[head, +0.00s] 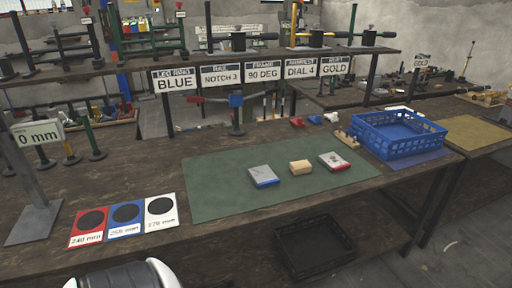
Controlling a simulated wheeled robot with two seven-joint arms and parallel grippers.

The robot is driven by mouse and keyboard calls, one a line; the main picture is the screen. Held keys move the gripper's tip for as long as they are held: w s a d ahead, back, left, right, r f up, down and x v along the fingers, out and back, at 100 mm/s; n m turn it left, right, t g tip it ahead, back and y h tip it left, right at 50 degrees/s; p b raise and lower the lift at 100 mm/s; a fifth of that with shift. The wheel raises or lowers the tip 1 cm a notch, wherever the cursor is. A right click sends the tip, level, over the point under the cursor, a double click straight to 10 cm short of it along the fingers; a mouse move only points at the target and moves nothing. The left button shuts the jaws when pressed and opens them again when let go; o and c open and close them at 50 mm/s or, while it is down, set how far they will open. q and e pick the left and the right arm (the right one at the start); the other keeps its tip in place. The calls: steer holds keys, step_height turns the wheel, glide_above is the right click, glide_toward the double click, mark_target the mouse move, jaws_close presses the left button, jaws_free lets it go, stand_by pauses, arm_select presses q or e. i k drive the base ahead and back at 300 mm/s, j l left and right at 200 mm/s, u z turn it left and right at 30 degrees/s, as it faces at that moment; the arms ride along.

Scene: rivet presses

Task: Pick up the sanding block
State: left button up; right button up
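Three small blocks lie apart in a row on the green mat (235,198) of the workbench. The middle one is a plain tan block (300,167), which looks most like the sanding block. To its left is a grey-topped box with blue edges (263,176). To its right is a pale box with red markings (334,161). Nothing touches or covers the tan block. Neither of my grippers is in view; only a white and grey rounded part of my own body shows at the bottom left edge.
A blue crate (400,148) stands at the mat's right. Red, blue and white cards (124,217) with black discs lie left of it. A blue-headed press (236,115) stands behind, under a row of signs (263,74). A black crate (313,247) sits below the bench.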

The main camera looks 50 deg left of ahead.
mark_target(299, 168)
steer(key=u, duration=1.3)
